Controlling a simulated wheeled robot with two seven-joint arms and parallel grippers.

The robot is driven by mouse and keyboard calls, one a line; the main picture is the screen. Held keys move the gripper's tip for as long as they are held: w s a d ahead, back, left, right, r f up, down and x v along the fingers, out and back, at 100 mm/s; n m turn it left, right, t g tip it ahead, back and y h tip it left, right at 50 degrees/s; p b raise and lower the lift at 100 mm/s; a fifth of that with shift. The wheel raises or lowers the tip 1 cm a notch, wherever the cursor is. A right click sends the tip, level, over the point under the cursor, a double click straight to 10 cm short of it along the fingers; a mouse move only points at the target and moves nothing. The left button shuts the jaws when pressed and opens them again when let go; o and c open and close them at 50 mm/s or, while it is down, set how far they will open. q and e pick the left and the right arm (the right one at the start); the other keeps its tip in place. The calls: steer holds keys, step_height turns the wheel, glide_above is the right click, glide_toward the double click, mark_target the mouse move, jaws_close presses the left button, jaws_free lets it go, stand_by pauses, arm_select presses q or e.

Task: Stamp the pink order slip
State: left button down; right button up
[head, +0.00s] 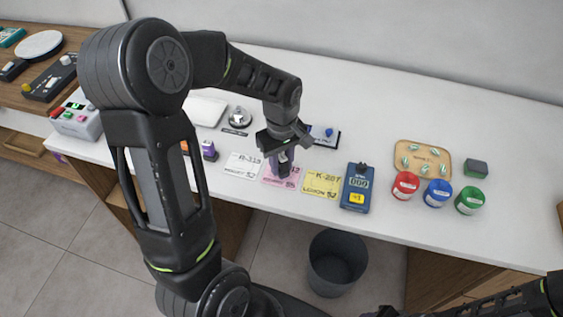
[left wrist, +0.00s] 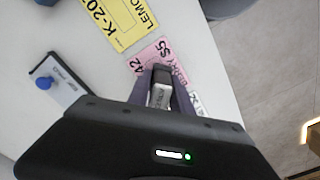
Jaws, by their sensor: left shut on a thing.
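The pink order slip (head: 268,177) lies flat on the white counter between a white slip (head: 243,166) and a yellow slip (head: 321,183). It also shows in the left wrist view (left wrist: 150,57), partly hidden by my fingers. My left gripper (head: 281,163) points down over the pink slip and is shut on a small grey, stamp-like thing (left wrist: 160,95) with a pale label. I cannot tell whether its lower end touches the paper. My right arm shows at the bottom right; its gripper is cut off at the edge.
A blue device (head: 357,188) stands right of the slips. Red (head: 405,186), blue (head: 437,193) and green (head: 469,200) jars stand further right, before a wooden tray (head: 423,146). A blue-knobbed item (head: 328,132) lies behind the slips. A bin (head: 336,265) stands below.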

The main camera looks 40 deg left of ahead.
mark_target(281, 156)
arm_select(q)
steer(key=shift+f+b, duration=0.6)
stand_by(2.1)
steer(key=shift+r, duration=0.1)
steer(key=shift+r+p, duration=2.55)
steer(key=shift+r, duration=0.95)
